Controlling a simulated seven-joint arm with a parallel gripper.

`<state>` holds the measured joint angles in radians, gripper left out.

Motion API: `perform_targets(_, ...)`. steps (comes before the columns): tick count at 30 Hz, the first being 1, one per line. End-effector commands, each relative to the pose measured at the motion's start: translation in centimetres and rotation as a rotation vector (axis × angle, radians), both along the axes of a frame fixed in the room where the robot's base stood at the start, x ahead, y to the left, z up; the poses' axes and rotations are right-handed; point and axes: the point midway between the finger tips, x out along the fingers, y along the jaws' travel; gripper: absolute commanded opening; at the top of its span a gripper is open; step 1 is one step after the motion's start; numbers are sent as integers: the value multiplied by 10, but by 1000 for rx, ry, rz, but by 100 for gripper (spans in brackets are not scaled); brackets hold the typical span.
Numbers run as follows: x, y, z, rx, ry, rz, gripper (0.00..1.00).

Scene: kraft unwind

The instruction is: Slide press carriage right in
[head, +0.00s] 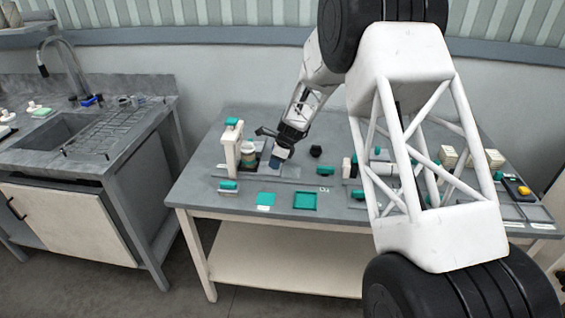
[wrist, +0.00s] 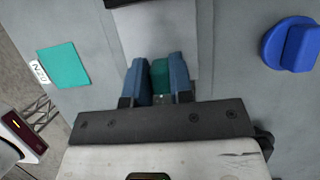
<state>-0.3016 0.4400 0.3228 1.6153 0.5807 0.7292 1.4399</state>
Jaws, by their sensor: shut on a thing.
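The press (head: 231,150) is a cream upright with a teal top at the left of the grey bench in the head view. A pale cup-like part (head: 249,147) stands at its right side. My gripper (head: 276,162) is just right of these, low over the bench. In the wrist view my gripper's blue fingers (wrist: 160,82) are shut on a teal handle (wrist: 160,76). A grey plate, which looks like the carriage (wrist: 158,32), lies just beyond the handle. In the head view my gripper hides the handle, and how far in the carriage sits cannot be told.
A dark round knob (head: 316,151) stands right of my gripper. A blue knob (wrist: 291,45) shows in the wrist view. My arm covers much of the bench's right.

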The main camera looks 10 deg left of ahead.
Motion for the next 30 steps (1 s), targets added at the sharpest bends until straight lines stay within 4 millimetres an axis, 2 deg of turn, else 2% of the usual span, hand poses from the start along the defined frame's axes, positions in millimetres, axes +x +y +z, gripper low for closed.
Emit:
perform_targets(3, 0, 7, 0, 0, -1, 0, 0)
perform_targets(11, 1, 7, 0, 0, -1, -2, 0)
perform_targets(12, 1, 7, 0, 0, -1, -2, 27)
perform_targets(16, 0, 7, 0, 0, -1, -1, 47)
perform_targets(30, 0, 4, 7, 0, -1, 0, 47)
